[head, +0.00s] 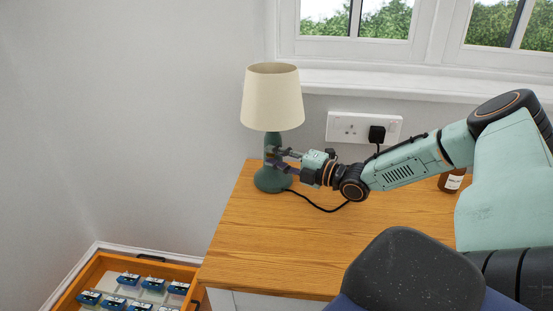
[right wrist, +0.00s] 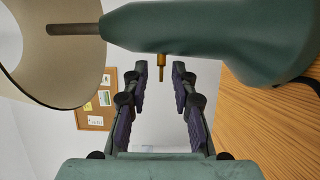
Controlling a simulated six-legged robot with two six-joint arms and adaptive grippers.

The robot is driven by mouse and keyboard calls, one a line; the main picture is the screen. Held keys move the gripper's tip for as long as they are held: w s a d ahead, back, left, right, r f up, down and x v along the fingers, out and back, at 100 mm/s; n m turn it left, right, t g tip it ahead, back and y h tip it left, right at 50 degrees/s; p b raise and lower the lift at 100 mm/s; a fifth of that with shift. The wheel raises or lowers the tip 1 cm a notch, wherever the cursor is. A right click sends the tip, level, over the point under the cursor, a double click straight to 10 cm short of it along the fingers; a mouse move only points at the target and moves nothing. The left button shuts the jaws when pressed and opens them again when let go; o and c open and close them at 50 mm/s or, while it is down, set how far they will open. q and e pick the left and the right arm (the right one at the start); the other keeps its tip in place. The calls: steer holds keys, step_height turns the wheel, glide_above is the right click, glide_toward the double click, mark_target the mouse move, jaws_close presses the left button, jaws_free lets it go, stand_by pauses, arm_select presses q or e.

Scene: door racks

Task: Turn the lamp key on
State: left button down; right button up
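A table lamp with a cream shade (head: 272,97) and a dark green base (head: 268,182) stands upright at the back left of the wooden desk. In the right wrist view the lamp body (right wrist: 205,38) lies sideways across the top, with the shade (right wrist: 55,50) at the left. A small brass key (right wrist: 162,62) sticks out of the lamp's neck. My right gripper (head: 272,157) is at the lamp's neck. In the wrist view its fingers (right wrist: 160,72) are open, one on each side of the key, with gaps between. The key is hidden in the head view. My left gripper is out of view.
A wall socket (head: 350,127) with a black plug (head: 377,134) is behind the desk, and a black cord runs to the lamp. A brown bottle (head: 451,181) stands at the right. The desk front (head: 275,240) is clear. An open drawer (head: 110,262) holds several blue items.

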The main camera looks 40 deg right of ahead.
steer(key=shift+w+f, duration=0.15)
steer(key=shift+w, duration=0.05)
steer(key=c, duration=0.3)
steer(key=shift+s, duration=0.1)
jaws_close()
steer(key=shift+b, duration=0.4)
steer(key=t+b, duration=0.1)
steer(key=b, duration=0.2)
steer(key=m+t+b, duration=0.1)
steer(key=t+b, duration=0.1)
steer(key=b, duration=0.1)
steer(key=shift+f, duration=0.35)
steer(key=shift+r+m+t+y+b, duration=0.15)
steer(key=shift+m+t+y+b, duration=0.25)
steer(key=shift+b, duration=0.3)
